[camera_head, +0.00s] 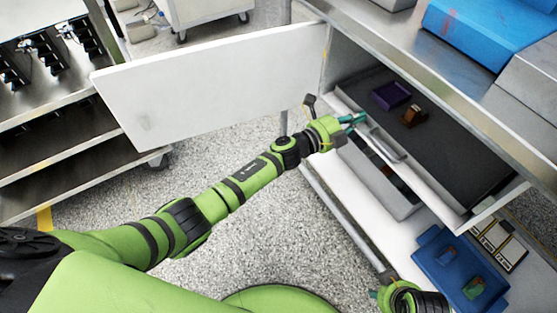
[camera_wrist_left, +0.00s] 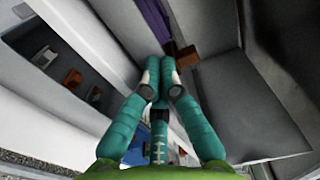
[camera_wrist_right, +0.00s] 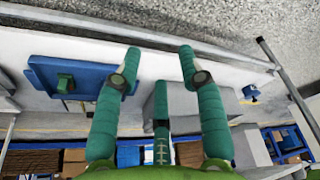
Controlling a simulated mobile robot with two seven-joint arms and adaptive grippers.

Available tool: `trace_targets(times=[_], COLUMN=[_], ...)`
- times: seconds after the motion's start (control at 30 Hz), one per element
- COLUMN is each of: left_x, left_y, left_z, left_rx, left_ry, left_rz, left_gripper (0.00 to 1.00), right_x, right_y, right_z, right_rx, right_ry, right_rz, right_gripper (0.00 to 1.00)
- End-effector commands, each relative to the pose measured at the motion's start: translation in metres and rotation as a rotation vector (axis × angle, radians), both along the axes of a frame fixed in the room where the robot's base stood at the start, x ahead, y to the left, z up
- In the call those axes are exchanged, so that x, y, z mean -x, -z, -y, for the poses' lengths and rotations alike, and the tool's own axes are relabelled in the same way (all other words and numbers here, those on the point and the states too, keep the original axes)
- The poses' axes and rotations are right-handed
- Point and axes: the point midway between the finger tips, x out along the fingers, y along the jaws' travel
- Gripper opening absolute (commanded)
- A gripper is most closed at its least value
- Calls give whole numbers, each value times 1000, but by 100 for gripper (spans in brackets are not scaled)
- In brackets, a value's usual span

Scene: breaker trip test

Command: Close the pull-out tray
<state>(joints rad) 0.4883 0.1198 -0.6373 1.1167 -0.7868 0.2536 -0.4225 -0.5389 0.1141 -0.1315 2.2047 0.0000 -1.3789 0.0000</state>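The pull-out tray (camera_head: 450,145) extends from under the counter at the right of the head view. It has a dark grey floor, a pale front wall and a bar handle (camera_head: 386,143). A purple box (camera_head: 390,95) and a brown tape dispenser (camera_head: 414,116) sit in it. My left gripper (camera_head: 357,118) is at the tray's front, near the far end of the handle. In the left wrist view its fingertips (camera_wrist_left: 160,66) are together, with nothing visible between them; contact with the tray is unclear. My right gripper (camera_wrist_right: 160,56) is open and empty, low at the right.
A white door panel (camera_head: 215,85) stands open beyond my left arm. A grey bin (camera_head: 378,185) is below the tray front. A blue tray (camera_head: 432,262) with small parts lies on the lower white surface, with label cards (camera_head: 498,240) beside it. A shelf rack (camera_head: 60,130) stands at left.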

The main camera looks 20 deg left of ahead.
Motion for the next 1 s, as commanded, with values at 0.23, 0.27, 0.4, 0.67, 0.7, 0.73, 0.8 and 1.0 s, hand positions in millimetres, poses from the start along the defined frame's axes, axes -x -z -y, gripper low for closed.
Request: trace_targets(times=[0.23, 0.27, 0.4, 0.67, 0.7, 0.73, 0.8, 1.0], left_x=[-10, -10, -12, -13, -13, -13, -13, -12], left_y=[1, 1, 0, -3, -3, -3, -4, -3], left_z=[9, 9, 11, 11, 11, 11, 10, -4], left_rx=[0, 0, 1, 3, 3, 3, 4, 2], left_ry=[0, 0, -1, -1, -1, -1, -2, -1], left_rz=[-1, -1, -1, 2, 2, 2, 3, 1], left_gripper=[0, 0, 0, 0, 0, 0, 0, 0], right_x=[2, 2, 3, 2, 2, 2, 2, -1], right_y=[-18, -20, -22, -23, -23, -23, -23, -21], right_z=[1, 1, 1, 1, 1, 1, 1, 1], right_rx=[0, 0, -1, 0, 0, 0, 0, 0], right_ry=[1, 1, 2, 2, 2, 2, 2, 2], right_rz=[11, 12, 14, 14, 15, 15, 16, 20], right_gripper=[40, 40, 40, 40, 40, 40, 40, 40])
